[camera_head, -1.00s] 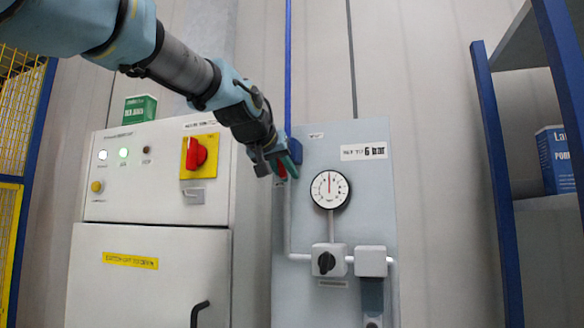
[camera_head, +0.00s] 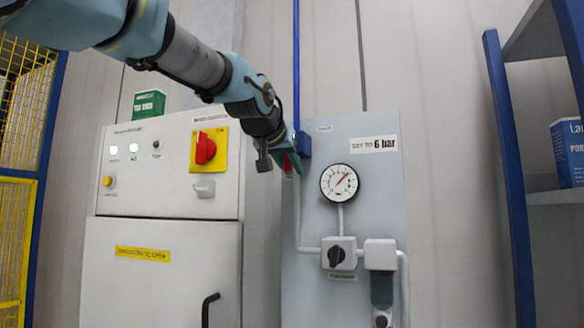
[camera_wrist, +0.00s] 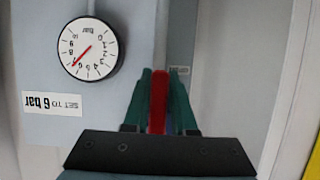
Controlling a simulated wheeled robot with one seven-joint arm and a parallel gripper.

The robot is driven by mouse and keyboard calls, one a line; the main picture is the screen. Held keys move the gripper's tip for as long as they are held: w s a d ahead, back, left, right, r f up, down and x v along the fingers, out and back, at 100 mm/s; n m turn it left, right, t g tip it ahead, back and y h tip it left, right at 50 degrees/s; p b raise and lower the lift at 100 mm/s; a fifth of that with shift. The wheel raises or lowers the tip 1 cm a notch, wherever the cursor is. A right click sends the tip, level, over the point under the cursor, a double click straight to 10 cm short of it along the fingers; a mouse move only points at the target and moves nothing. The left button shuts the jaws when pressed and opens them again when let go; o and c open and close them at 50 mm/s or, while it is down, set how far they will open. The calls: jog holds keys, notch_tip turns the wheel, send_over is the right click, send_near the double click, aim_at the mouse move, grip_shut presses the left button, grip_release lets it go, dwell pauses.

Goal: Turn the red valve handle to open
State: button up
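The red valve handle (camera_wrist: 158,100) lies between the two green fingers of my gripper (camera_wrist: 160,98) in the wrist view. The fingers flank it closely, and my gripper looks shut on it. In the head view my gripper (camera_head: 287,162) reaches from the upper left to the blue valve body (camera_head: 303,144) on the blue pipe. Only a sliver of red shows there; the rest of the handle is hidden by my gripper. The pressure gauge (camera_head: 340,183) has its red needle pointing to the upper right; the wrist view also shows the gauge (camera_wrist: 91,48), upside down.
A label (camera_head: 374,145) reads "SET TO 6 bar". Below the gauge is a black knob (camera_head: 337,256) on a grey panel (camera_head: 310,285). Left is a white cabinet (camera_head: 160,275) with a red switch (camera_head: 205,148). A blue shelf frame (camera_head: 508,170) stands at right.

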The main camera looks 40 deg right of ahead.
jog(key=o, duration=0.4)
jog(key=shift+c, duration=0.2)
jog(key=b+v, duration=0.1)
jog(key=v, duration=0.9)
jog(key=shift+s+a, duration=0.25)
jog(key=shift+a, duration=0.1)
